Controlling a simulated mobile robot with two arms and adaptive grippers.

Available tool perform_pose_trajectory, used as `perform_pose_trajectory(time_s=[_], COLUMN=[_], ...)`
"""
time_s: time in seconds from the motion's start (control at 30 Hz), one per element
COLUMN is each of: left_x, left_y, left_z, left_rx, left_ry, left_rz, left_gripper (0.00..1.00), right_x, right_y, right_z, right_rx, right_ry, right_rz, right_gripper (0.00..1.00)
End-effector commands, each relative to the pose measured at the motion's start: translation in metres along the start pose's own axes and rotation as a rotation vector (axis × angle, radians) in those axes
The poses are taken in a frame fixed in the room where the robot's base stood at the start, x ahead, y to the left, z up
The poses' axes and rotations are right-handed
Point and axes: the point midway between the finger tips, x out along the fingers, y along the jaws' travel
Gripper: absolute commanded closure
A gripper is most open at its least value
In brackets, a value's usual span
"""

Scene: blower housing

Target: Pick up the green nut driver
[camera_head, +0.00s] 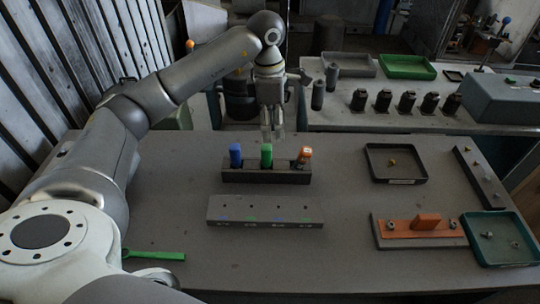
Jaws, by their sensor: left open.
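The green nut driver (266,154) stands upright in the middle of a dark holder block (266,176) on the grey table. A blue-handled driver (235,155) stands to its left and an orange-and-white one (304,157) to its right. My left gripper (272,135) points down just above the green handle, open and empty. Whether its fingertips reach beside the handle top is hard to tell. The green driver's lower part is hidden in the block. My right gripper is not in view.
A grey block with coloured marks (265,211) lies in front of the holder. A green wrench (154,256) lies front left. A dark tray (396,178), orange fixture (425,225) and teal tray (480,238) are at right. The front middle of the table is clear.

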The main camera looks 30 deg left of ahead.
Motion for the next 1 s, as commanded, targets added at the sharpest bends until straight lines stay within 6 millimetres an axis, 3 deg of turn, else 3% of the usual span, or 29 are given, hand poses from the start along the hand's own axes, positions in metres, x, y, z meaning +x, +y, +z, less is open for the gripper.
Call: perform_pose_trajectory(time_s=[0.17, 0.4, 0.73, 1.0], left_x=[-0.004, 0.031, 0.058, 0.093], left_y=[0.009, 0.009, 0.008, 0.007], left_z=[-0.023, -0.026, -0.027, -0.028], left_rx=[-0.023, -0.024, -0.022, -0.022], left_ry=[0.081, 0.083, 0.081, 0.078], left_rz=[0.021, 0.019, 0.018, 0.020], left_gripper=[0.48, 0.48, 0.48, 0.48], right_x=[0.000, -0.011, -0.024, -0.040], right_y=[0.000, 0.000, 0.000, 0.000], right_z=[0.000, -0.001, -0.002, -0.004], right_rx=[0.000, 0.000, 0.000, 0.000], right_ry=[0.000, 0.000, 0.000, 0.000], right_rz=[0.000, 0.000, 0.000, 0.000], right_gripper=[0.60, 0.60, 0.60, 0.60])
